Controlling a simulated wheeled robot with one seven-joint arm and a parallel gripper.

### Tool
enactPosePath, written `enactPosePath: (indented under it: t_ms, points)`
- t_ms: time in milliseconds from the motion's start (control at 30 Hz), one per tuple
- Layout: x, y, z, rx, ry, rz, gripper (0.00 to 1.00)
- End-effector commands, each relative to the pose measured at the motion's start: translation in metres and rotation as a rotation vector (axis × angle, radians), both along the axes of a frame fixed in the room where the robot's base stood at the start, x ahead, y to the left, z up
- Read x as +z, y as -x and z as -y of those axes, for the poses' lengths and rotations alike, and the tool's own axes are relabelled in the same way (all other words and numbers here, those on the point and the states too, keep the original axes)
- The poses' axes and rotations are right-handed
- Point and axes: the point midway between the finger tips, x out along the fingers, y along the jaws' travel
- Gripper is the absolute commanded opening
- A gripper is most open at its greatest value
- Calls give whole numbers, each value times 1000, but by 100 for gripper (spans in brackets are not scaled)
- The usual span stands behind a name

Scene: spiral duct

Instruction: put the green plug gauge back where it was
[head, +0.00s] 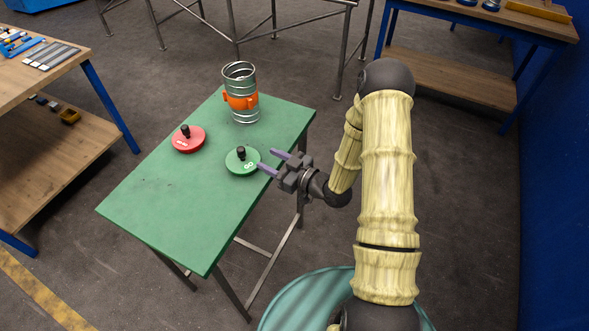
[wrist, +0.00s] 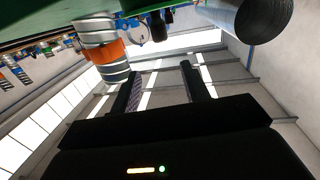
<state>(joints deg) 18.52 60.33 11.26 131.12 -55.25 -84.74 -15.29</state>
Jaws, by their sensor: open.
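The green plug gauge (head: 242,163), a round green disc with white marking and a black knob on top, lies on the green table (head: 170,215) near its right edge. My gripper (head: 266,160) is open and empty just right of it. One fingertip is close to the disc's right rim; I cannot tell whether it touches. In the wrist view, the open gripper (wrist: 162,69) shows two dark fingers with nothing between them.
A red plug gauge (head: 188,139) lies left of the green one. Behind them stands a metal spiral duct (head: 240,79) with an orange band (head: 241,101); it also shows in the wrist view (wrist: 104,42). The table's front left is bare. Wooden workbenches stand left (head: 60,100) and back right.

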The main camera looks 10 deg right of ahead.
Motion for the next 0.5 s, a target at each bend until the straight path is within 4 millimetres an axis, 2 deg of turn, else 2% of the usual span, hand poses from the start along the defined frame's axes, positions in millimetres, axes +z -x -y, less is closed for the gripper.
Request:
enactPosePath:
  t_ms: [133,267,367,500]
  points:
    - [3,-8,5,-29,152,-89,46]
    - [8,-10,22,-101,318,-218,46]
    - [15,-5,39,-174,423,-328,46]
    - [31,13,63,-291,529,-486,46]
